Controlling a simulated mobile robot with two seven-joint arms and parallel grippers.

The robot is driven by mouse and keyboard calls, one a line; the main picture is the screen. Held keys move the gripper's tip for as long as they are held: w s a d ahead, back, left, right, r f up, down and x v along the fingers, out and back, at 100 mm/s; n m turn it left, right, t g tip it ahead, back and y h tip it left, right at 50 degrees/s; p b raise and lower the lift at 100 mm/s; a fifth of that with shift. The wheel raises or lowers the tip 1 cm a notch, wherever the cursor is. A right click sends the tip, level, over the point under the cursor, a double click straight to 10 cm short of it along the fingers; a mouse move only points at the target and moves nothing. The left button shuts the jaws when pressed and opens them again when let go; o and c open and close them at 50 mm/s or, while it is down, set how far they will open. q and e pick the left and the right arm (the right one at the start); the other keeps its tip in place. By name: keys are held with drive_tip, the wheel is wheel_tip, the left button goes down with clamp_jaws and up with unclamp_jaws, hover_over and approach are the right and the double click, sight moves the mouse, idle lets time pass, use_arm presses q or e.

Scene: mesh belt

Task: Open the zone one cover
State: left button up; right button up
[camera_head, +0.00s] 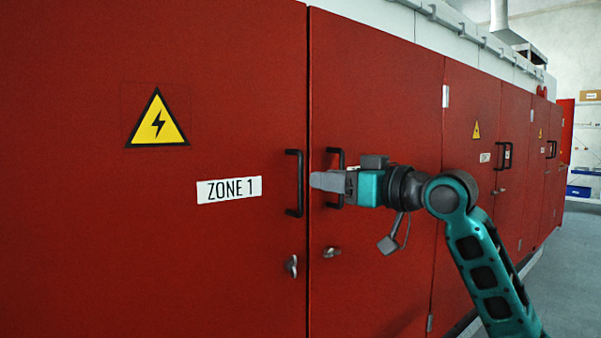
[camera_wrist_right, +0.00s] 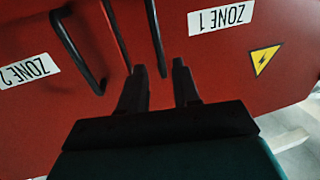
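The zone one cover (camera_head: 225,270) is a red door with a ZONE 1 label (camera_head: 229,190) and a yellow warning triangle (camera_head: 157,120). It looks shut, flush with its neighbour. Its black vertical bar handle (camera_head: 294,183) is near its right edge. My right gripper (camera_head: 316,181) is just right of that handle, in front of the neighbouring door's handle (camera_head: 335,160). In the right wrist view, which is upside down, my right gripper (camera_wrist_right: 159,66) has its fingers apart, with the zone one handle (camera_wrist_right: 154,35) appearing between them. Contact cannot be told. My left gripper is not in view.
A small latch (camera_head: 291,265) sits below the zone one handle. The neighbouring red door (camera_head: 375,100) carries a ZONE 2 label (camera_wrist_right: 28,70) and its own latch (camera_head: 331,252). More red doors run back to the right, with grey floor (camera_head: 580,245) beside them.

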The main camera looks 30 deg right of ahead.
sight(301, 208)
drive_tip(key=p+x, duration=0.1)
drive_tip(key=x, duration=0.6)
drive_tip(key=shift+w, duration=0.1)
drive_tip(key=shift+c, duration=0.5)
clamp_jaws()
drive_tip(key=shift+f, duration=0.1)
